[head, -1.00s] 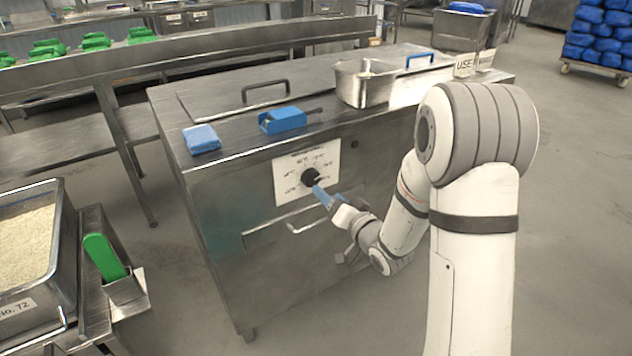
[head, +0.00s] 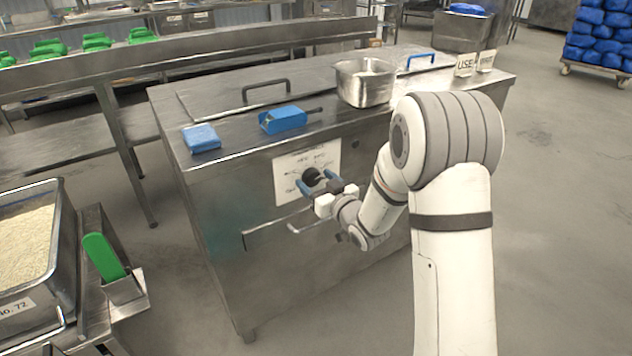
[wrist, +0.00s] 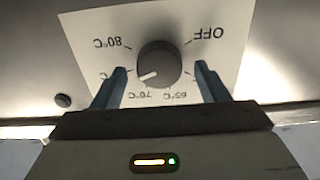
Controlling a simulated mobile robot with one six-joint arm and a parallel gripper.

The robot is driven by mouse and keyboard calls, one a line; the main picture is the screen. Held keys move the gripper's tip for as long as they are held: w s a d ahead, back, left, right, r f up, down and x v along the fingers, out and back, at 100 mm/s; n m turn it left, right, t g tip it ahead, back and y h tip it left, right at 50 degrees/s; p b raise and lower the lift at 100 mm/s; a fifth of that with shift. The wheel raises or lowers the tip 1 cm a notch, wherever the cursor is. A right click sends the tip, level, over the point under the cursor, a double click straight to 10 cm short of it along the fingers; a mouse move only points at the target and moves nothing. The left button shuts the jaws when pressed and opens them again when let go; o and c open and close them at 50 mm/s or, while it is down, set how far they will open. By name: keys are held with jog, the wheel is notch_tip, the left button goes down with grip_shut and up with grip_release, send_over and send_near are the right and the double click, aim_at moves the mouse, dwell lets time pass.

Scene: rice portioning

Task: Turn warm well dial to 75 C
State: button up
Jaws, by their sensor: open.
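The warm well dial (head: 311,176) is a round black knob on a white label plate (head: 291,192) on the front of the steel counter. In the wrist view the dial (wrist: 158,64) appears upside down. Its white pointer mark faces lower left, between the 70°C label (wrist: 141,94) and a label mostly hidden by a finger, of which only a "C" shows. The 80°C, 65°C and OFF labels are readable. My gripper (head: 318,187) is open, its blue fingers on either side of the dial. In the wrist view, gaps show between the fingers (wrist: 163,82) and the knob.
A bar handle (head: 308,226) juts from the counter front just below the dial. A blue scoop-like item (head: 284,118), a blue folded cloth (head: 202,138) and a steel pan (head: 365,84) sit on top. A rice tray (head: 65,262) stands at lower left.

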jog(key=shift+w+a, duration=0.2)
jog(key=shift+w, duration=0.1)
jog(key=shift+c, duration=0.6)
jog(key=c, duration=0.9)
jog(key=shift+o, duration=0.2)
jog(key=shift+m+b, duration=0.35)
jog(key=shift+m, duration=0.15)
jog(key=o, duration=1)
jog(key=shift+d, duration=0.1)
jog(key=v, duration=0.7)
jog(key=shift+s+d+p, duration=0.2)
jog(key=shift+s+p, duration=0.15)
jog(key=shift+p, duration=0.05)
